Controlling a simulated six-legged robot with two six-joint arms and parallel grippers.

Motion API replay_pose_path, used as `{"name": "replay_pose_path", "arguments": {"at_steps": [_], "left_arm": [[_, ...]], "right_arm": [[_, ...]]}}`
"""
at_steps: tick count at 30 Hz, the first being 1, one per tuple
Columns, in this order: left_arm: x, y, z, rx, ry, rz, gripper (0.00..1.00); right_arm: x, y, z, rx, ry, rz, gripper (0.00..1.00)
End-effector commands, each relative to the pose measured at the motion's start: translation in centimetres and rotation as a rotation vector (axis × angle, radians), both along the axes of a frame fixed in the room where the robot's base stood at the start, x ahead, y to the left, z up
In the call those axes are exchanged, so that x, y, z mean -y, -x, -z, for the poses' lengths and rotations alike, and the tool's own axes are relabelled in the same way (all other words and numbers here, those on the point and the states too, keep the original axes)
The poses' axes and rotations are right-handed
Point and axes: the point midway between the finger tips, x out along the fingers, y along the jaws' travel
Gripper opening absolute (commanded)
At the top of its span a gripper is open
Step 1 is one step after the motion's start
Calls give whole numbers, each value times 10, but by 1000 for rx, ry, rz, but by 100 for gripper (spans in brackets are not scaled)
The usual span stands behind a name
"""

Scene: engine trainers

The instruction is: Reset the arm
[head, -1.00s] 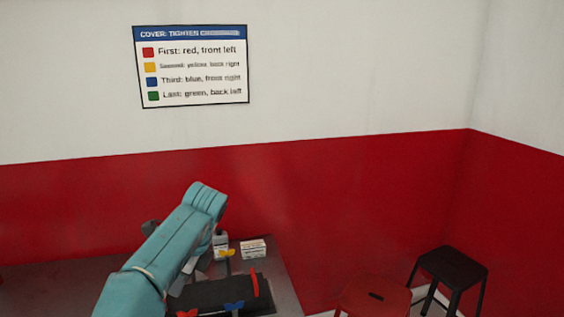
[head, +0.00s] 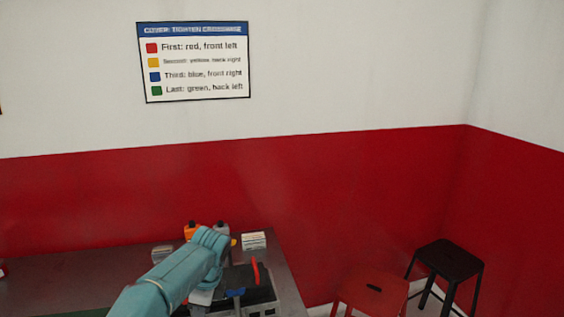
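One teal arm of mine (head: 178,280) comes in from the lower left, so I take it as my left arm. It reaches over the engine trainer on the table and bends down at its elbow. Its gripper is mostly hidden behind the arm; a pale grey part shows under the elbow, and I cannot tell its opening. On the dark trainer (head: 262,292), a blue wing-shaped knob (head: 235,293) and a red upright piece (head: 255,271) show. A bit of yellow (head: 234,243) shows beside the elbow. My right gripper is not in view.
The grey table (head: 95,272) holds an orange container (head: 190,231), a grey bottle (head: 221,229) and a small white box (head: 254,240) at the back. A red stool (head: 372,296) and black stool (head: 447,262) stand right. A colour-order sign (head: 194,62) hangs on the wall.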

Motion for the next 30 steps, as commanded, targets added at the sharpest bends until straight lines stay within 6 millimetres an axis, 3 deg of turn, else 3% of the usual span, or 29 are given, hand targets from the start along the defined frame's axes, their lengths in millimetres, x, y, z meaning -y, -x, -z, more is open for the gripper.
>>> {"name": "replay_pose_path", "arguments": {"at_steps": [5,8,12,15,18,22,25,30], "left_arm": [[18,20,81,-2,133,-127,32],[34,50,141,-16,248,-273,32],[60,120,221,-58,424,-615,32],[74,181,259,-94,511,-916,32],[80,240,281,-120,550,-1220,32],[79,299,290,-126,546,-1539,32],[76,327,289,-118,532,-1688,32],[74,341,287,-108,520,-1772,32]], "right_arm": [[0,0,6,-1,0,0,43],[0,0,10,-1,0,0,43],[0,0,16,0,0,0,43],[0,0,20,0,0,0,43],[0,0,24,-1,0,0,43],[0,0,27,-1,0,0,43],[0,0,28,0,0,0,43],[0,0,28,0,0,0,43]]}}
